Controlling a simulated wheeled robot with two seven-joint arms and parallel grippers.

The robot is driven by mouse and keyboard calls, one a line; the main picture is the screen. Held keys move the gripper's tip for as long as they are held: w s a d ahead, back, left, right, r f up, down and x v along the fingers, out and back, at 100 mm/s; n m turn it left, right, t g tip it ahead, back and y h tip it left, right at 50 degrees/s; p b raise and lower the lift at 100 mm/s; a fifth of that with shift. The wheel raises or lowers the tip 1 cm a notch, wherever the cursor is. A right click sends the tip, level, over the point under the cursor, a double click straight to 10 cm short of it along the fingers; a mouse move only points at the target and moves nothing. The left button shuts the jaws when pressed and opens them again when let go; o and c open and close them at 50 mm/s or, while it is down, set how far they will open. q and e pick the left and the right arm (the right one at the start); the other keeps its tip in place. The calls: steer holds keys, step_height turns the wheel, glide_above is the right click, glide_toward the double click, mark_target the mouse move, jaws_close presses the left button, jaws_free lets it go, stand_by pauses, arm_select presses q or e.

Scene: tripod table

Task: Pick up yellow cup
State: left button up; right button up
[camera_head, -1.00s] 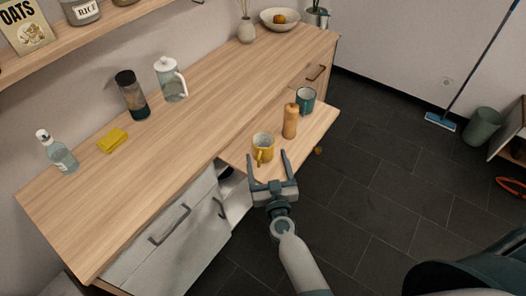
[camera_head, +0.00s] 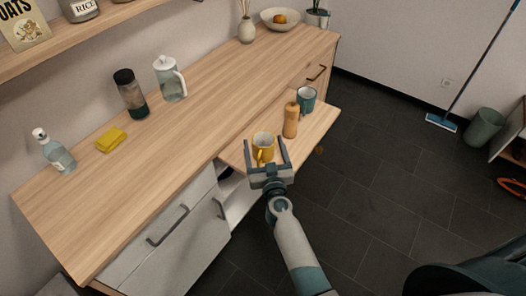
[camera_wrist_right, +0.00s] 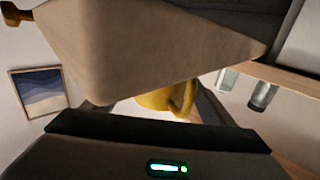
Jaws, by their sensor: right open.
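The yellow cup (camera_head: 263,142) stands upright on the pull-out board (camera_head: 319,131), its handle toward my right arm. My right gripper (camera_head: 265,147) is open, with one finger on each side of the cup. I cannot tell whether the fingers touch it. In the right wrist view, part of the yellow cup (camera_wrist_right: 160,99) and its handle show beyond the gripper body, which hides the rest. My left gripper is in neither view.
A wooden mill (camera_head: 291,120) stands close to the right of the cup, with a teal mug (camera_head: 306,99) behind it. The counter's middle is clear.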

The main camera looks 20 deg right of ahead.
steer(key=shift+w, duration=0.3)
steer(key=shift+c, duration=0.7)
steer(key=c, duration=1.2)
steer(key=shift+o, duration=0.2)
steer(key=shift+r, duration=0.2)
step_height(320, 180, up, 10)
steer(key=p, duration=1.1)
steer(key=shift+f+p, duration=0.15)
steer(key=shift+p, duration=0.2)
